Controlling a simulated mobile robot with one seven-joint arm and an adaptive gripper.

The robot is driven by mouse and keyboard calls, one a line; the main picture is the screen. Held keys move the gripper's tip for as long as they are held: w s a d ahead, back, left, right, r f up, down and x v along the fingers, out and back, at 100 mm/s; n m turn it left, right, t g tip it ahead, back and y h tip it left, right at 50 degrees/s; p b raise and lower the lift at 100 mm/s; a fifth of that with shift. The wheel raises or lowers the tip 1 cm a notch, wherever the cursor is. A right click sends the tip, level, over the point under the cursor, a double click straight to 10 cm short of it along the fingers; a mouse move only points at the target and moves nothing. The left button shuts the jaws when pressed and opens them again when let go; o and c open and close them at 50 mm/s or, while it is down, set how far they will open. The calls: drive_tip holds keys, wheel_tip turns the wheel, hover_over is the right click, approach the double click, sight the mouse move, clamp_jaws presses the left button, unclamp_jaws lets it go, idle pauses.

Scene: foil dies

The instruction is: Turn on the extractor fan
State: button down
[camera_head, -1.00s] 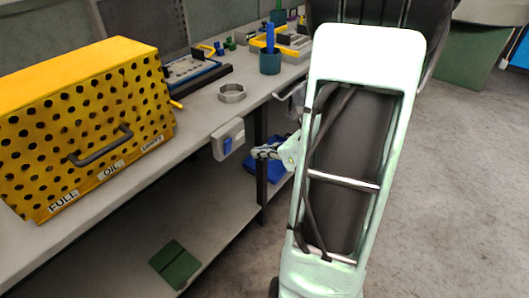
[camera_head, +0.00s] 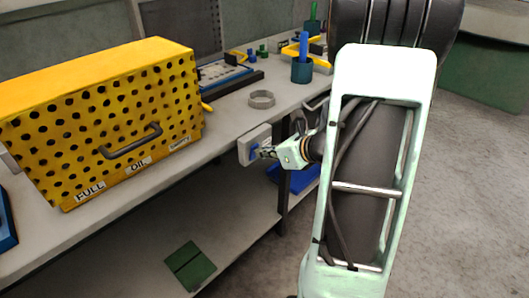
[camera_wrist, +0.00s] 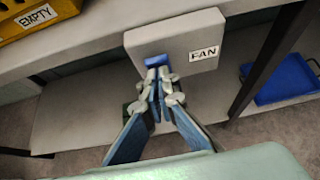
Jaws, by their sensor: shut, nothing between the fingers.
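The fan switch is a light grey box (camera_head: 251,140) on the front edge of the workbench. In the wrist view the box (camera_wrist: 182,43) carries a label reading FAN (camera_wrist: 205,53). Its blue rocker (camera_wrist: 157,61) shows at the lower left of the box, just beyond my fingertips. My gripper (camera_wrist: 158,76) is shut and empty, its tips at or very close to the rocker. I cannot tell whether they touch, nor which way the rocker is set. In the head view my gripper (camera_head: 265,152) reaches the box from the right and partly covers the rocker.
A yellow perforated box (camera_head: 105,115) with a dark handle and labels FULL, OIL and EMPTY stands on the bench (camera_head: 226,118). A grey ring (camera_head: 262,99) and a dark green cup (camera_head: 302,71) are behind the switch. Blue and green items lie on the lower shelf.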

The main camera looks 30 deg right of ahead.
drive_tip(key=p, duration=0.1)
drive_tip(key=w+g+p, duration=0.1)
drive_tip(key=p, duration=0.1)
drive_tip(key=shift+a+r, duration=0.15)
drive_tip(key=shift+r, duration=0.1)
drive_tip(key=shift+r+p, duration=0.85)
drive_tip(key=shift+s, duration=0.1)
